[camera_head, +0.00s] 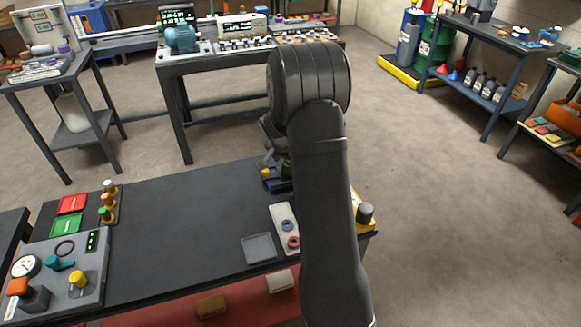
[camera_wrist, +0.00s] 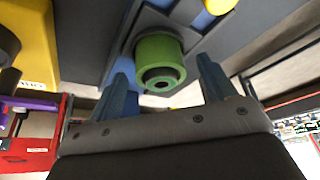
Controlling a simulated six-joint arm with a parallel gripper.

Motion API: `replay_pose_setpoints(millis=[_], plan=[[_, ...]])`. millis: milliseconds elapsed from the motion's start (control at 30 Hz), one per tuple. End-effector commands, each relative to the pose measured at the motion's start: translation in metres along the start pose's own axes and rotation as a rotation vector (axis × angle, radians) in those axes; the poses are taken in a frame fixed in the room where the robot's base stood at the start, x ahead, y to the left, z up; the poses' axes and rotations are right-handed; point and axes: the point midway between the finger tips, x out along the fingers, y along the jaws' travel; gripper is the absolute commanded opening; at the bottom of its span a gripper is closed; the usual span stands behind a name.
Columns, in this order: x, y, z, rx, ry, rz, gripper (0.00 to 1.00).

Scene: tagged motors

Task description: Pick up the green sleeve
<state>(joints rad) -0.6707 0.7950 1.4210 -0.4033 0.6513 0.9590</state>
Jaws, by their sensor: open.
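The green sleeve (camera_wrist: 158,62) is a short, thick ring with a dark hollow centre, seated in a dark blue holder (camera_wrist: 190,12). In the wrist view it lies between the two blue fingers of my gripper (camera_wrist: 165,72), with a gap on each side. My gripper is open and empty. In the head view the green sleeve (camera_head: 287,169) shows only in part beside my arm, near the table's far edge. My arm hides most of the gripper there.
A yellow part (camera_wrist: 220,5) sits next to the sleeve. A yellow block with a dark knob (camera_head: 365,213) stands right of my arm. A white plate (camera_head: 283,212) with blue and red rings and a grey tray (camera_head: 259,248) lie nearer. The table's middle (camera_head: 190,215) is clear.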

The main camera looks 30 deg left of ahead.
Motion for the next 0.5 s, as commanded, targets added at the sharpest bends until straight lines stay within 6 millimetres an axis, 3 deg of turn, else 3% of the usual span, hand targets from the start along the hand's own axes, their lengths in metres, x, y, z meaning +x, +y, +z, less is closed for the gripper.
replay_pose_setpoints(millis=[133,400,500], plan=[[0.016,0.001,0.000,0.000,-0.001,0.001,0.76],[0.018,0.000,0.000,0.001,0.000,-0.001,0.76],[0.018,0.000,0.000,0.001,0.000,-0.001,0.59]])
